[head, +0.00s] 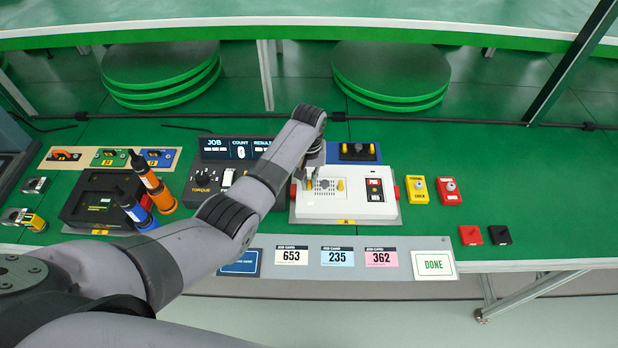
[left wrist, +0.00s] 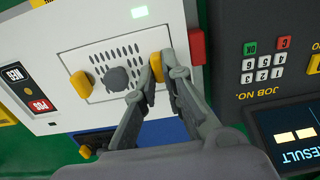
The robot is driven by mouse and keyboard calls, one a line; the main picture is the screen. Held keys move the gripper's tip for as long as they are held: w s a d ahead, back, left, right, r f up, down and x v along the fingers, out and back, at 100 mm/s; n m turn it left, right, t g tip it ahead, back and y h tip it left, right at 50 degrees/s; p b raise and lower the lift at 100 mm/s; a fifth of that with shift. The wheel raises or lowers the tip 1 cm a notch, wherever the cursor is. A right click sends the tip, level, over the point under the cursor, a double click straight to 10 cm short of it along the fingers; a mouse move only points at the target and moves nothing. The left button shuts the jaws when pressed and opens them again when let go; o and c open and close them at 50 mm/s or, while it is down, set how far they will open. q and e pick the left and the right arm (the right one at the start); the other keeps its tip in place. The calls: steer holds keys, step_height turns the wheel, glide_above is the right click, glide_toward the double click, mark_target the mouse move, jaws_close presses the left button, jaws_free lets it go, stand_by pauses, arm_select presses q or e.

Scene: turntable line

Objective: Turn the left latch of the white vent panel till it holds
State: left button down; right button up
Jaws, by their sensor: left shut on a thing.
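My left gripper (left wrist: 161,76) is shut on the left latch (left wrist: 157,66), which shows at the right in the left wrist view because that view is turned round. The fingers partly cover this latch. The right latch (head: 340,185) is free; it also shows in the left wrist view (left wrist: 81,85). My right gripper is out of view.
A dark job controller (head: 225,182) with keypad stands close left of the box. A blue base with dark fittings (head: 358,152) lies behind it. Yellow (head: 417,190) and red (head: 448,191) button boxes stand right. The bench's right side is mostly clear.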

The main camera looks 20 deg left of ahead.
arm_select(q)
steer(key=shift+m+p, duration=0.35)
steer(key=shift+m, duration=0.15)
steer(key=shift+r+m+p, duration=0.15)
steer(key=shift+m+p, duration=0.45)
steer(key=shift+m, duration=0.3)
steer(key=shift+d+m+p, duration=0.1)
steer(key=shift+m+p, duration=0.25)
steer(key=shift+m, duration=0.45)
steer(key=m+p, duration=0.1)
steer(key=m, duration=0.4)
steer(key=shift+d, duration=0.15)
steer(key=shift+m, duration=0.3)
steer(key=c, duration=2)
jaws_free()
steer(key=shift+o, duration=0.2)
